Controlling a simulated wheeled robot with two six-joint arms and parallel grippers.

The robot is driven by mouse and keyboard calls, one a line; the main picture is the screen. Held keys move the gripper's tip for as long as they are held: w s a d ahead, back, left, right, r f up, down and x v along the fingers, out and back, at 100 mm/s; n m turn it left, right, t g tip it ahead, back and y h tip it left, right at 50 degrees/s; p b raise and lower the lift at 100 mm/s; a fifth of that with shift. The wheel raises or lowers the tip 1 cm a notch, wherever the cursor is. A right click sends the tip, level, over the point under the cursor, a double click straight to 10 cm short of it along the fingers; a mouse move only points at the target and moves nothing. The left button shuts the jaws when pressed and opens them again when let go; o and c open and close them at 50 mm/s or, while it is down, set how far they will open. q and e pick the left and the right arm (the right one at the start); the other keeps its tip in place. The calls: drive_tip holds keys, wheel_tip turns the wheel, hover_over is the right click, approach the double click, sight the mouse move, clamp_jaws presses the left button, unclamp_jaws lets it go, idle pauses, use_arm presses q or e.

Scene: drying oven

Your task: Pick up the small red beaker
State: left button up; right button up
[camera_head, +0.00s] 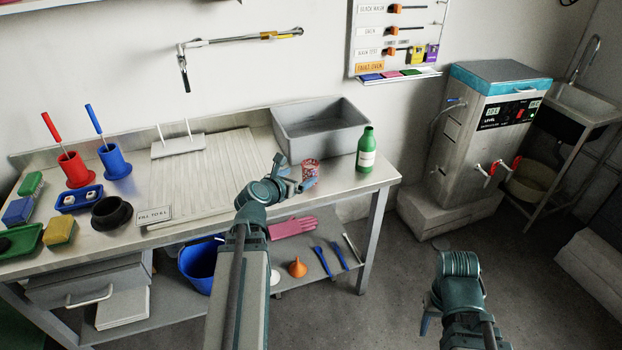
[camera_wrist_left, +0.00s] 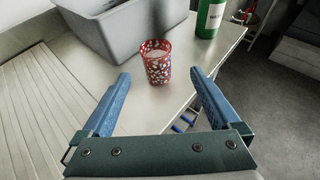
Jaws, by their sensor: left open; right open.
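The small red beaker (camera_head: 311,170), with a pale speckled pattern, stands upright on the metal bench near its right front corner. In the left wrist view the red beaker (camera_wrist_left: 157,62) is beyond and roughly between the two blue fingers. My left gripper (camera_head: 296,176) is close to the beaker in the head view; it also shows in the left wrist view (camera_wrist_left: 158,88), open and empty. My right gripper (camera_head: 430,318) is low over the floor at the right, away from the bench, with its fingers mostly hidden.
A green bottle (camera_head: 366,150) stands right of the beaker. A grey basin (camera_head: 325,143) is behind it and a ribbed draining board (camera_head: 205,175) is to the left. The bench's front edge is close to the beaker. A blue bucket (camera_head: 200,268) sits on the lower shelf.

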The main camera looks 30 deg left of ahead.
sight(308, 172)
use_arm(q)
drive_tip(key=b+x, duration=0.3)
drive_tip(key=x, duration=0.5)
drive_tip(key=shift+w+f, duration=0.1)
drive_tip(key=shift+f, duration=0.05)
drive_tip(key=shift+w, duration=0.25)
drive_tip(key=shift+a+f+b+x, duration=0.1)
drive_tip(key=shift+b+x, duration=0.55)
drive_tip(key=shift+x, duration=0.7)
drive_tip(key=shift+a+f+b+x, duration=0.15)
drive_tip(key=shift+b+x, duration=0.5)
drive_tip(key=shift+x, duration=0.7)
drive_tip(key=shift+s+r, duration=0.15)
drive_tip(key=shift+s, duration=0.05)
drive_tip(key=c, duration=1.5)
drive_tip(key=shift+r, duration=0.1)
